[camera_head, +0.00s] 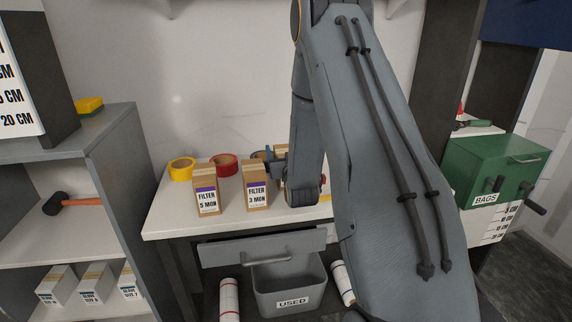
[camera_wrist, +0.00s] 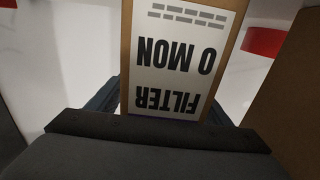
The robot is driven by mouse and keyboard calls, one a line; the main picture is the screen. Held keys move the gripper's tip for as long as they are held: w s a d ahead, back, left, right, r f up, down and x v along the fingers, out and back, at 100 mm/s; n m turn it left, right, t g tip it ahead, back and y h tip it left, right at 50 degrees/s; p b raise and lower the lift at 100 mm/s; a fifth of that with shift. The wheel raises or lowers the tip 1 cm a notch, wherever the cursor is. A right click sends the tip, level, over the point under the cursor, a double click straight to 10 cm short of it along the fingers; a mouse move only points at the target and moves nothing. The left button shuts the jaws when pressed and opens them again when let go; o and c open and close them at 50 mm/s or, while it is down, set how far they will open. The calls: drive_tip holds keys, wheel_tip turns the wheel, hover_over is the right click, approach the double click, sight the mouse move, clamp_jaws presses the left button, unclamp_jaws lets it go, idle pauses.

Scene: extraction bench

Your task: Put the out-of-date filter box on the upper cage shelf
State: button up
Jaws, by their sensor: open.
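A brown filter box with a white label reading "FILTER 0 MON" (camera_wrist: 180,58) fills the middle of the wrist view, upside down in the picture. My gripper (camera_wrist: 163,112) is open, with dark fingers showing at either side of the box's lower part. Two other filter boxes stand upright on the white bench, "5 MON" (camera_head: 206,197) and "3 MON" (camera_head: 257,195). No shelf that I can name for sure as the upper cage shelf shows.
A grey shelf unit (camera_head: 95,148) with a hammer (camera_head: 72,203) stands left. A grey "USED" bin (camera_head: 288,285) is below the bench (camera_head: 165,218). A green "BAGS" box (camera_head: 492,170) is right.

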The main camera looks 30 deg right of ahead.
drive_tip(key=shift+w+d, duration=0.1)
drive_tip(key=shift+w, duration=0.2)
drive_tip(key=c, duration=1.2)
drive_tip(key=shift+c, duration=0.9)
drive_tip(key=shift+r, duration=0.1)
